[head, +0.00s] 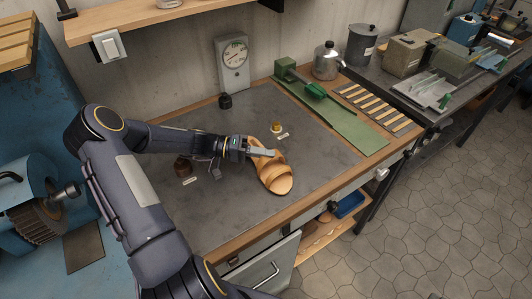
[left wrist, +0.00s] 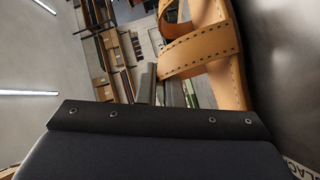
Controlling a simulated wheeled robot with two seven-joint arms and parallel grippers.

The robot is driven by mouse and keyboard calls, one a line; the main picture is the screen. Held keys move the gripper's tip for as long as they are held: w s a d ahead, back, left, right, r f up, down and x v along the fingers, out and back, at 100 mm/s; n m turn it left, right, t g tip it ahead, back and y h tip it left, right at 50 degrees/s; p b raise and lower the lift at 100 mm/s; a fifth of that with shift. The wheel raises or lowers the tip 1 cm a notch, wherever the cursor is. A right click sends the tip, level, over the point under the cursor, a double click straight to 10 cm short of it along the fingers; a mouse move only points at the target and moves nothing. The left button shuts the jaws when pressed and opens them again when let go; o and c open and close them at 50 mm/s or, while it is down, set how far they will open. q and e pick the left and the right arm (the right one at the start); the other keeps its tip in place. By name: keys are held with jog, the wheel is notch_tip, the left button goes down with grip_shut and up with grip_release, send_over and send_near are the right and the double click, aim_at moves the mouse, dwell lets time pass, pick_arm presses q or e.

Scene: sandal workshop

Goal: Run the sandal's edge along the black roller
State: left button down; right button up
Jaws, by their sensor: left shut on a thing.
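The tan strapped sandal (head: 275,177) is over the dark bench mat, at the tip of my left gripper (head: 258,151). The gripper is shut on its end. The sandal's stitched straps show close up in the left wrist view (left wrist: 205,55). I cannot tell whether the sandal touches the mat. A small dark round piece (head: 183,166), possibly the black roller, sits on the mat to the left, behind my forearm, with a white label (head: 190,181) beside it. A label partly reading "BLAC" shows at the lower right of the left wrist view (left wrist: 300,168). My right gripper is out of view.
A yellow piece (head: 277,128) with its label sits behind the sandal. A dark knob (head: 225,101) stands below a dial box (head: 233,62). A green board (head: 345,122) lies right. A blue machine with a brush wheel (head: 38,222) stands left. The mat's front is clear.

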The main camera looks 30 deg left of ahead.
pick_arm(q)
jog(key=shift+s+a, duration=0.3)
jog(key=shift+s, duration=0.25)
dwell(0.7)
jog(key=shift+w+a+b, duration=0.15)
jog(key=shift+b, duration=0.15)
dwell(0.5)
jog(key=shift+w+a+f+b, duration=0.15)
jog(key=shift+w+a+b, duration=0.1)
jog(key=shift+a+b, duration=0.05)
jog(key=shift+a, duration=0.1)
jog(key=shift+w+a+b, duration=0.3)
dwell(0.3)
jog(key=shift+a, duration=0.1)
jog(key=shift+w+a+b, duration=0.3)
jog(key=shift+w+a, duration=0.05)
jog(key=shift+a, duration=0.1)
jog(key=shift+w+a, duration=0.1)
jog(key=shift+a, duration=0.05)
dwell(0.3)
jog(key=shift+w+a+b, duration=0.25)
jog(key=shift+a+b, duration=0.2)
